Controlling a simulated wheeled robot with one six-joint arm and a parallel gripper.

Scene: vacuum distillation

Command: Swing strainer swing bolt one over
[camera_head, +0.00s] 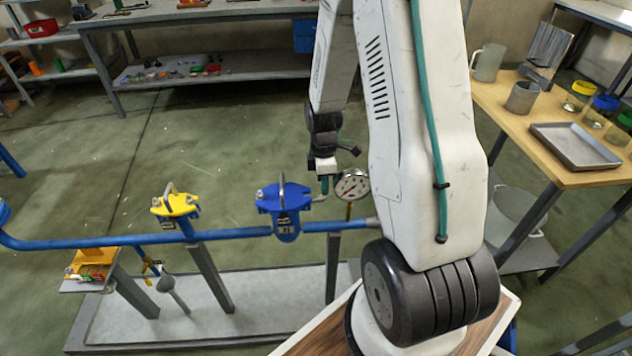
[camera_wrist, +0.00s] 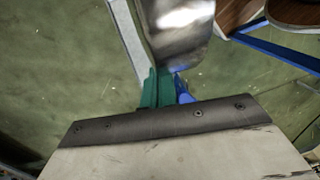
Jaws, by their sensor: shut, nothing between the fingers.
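A blue strainer (camera_head: 286,222) with a flat blue lid (camera_head: 283,198) and a curved handle on top sits in the blue pipe line. Small metal bolt parts show at the lid's edges, too small to tell how each one lies. A second body with a yellow lid (camera_head: 175,205) stands farther left on the same line. My gripper (camera_head: 324,190) points down just right of the blue lid; I cannot tell if it touches. In the wrist view its green fingers (camera_wrist: 157,88) are together and empty. A bit of blue (camera_wrist: 184,92) shows beside the fingertips, partly hidden.
A pressure gauge (camera_head: 352,185) stands close right of my gripper. The blue pipe (camera_head: 120,241) runs left on grey posts. A wooden table (camera_head: 520,130) with a tray (camera_head: 575,146) is at right.

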